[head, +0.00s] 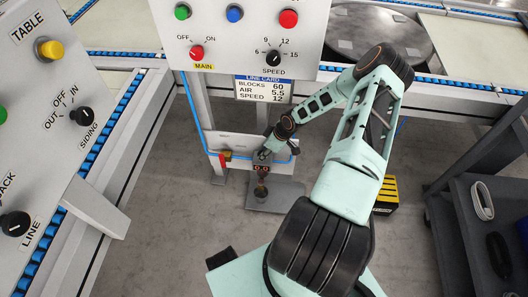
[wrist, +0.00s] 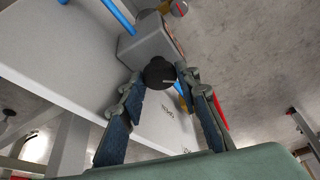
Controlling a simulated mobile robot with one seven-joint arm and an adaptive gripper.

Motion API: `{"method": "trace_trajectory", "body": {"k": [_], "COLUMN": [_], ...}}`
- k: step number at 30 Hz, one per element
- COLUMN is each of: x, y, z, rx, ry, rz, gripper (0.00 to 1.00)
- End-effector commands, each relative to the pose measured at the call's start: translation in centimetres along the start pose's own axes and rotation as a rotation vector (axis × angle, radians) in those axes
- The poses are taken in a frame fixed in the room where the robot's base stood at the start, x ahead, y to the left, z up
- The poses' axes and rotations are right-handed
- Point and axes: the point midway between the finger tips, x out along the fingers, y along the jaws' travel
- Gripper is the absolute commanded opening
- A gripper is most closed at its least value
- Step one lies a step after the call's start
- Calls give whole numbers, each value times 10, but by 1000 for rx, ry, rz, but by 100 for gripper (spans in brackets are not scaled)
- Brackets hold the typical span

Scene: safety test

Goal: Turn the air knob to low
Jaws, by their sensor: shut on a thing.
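The air knob (wrist: 158,72) is a dark round knob in the wrist view, on a grey block-shaped unit (wrist: 140,45) fixed to a pale panel. My gripper (wrist: 160,80) has one finger on each side of it and is shut on it. In the head view my gripper (head: 264,154) is at the low panel under the line card, and it hides the knob there. A small display with red digits (head: 261,169) shows just below it; I cannot read the digits surely. The label near the knob in the wrist view is too blurred to read.
The line card (head: 263,88) reads blocks 60, air 5.5, speed 12. Above it is a panel with the main (head: 197,53) and speed (head: 274,58) knobs. A red-handled part (head: 226,157) sits left of my gripper. A dark cart (head: 480,225) stands at right.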

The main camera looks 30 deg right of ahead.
Motion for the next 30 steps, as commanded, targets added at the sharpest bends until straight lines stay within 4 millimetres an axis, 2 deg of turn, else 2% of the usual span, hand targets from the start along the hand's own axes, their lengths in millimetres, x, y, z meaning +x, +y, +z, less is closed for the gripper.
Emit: {"method": "trace_trajectory", "body": {"k": [12, 27, 28, 30], "x": [2, 1, 1, 1], "y": [0, 0, 0, 0], "z": [1, 0, 0, 0], "rx": [-128, -140, -140, -140], "ry": [0, 2, 2, 2], "rz": [-54, -60, -60, -59], "gripper": [6, 6, 33, 37]}}
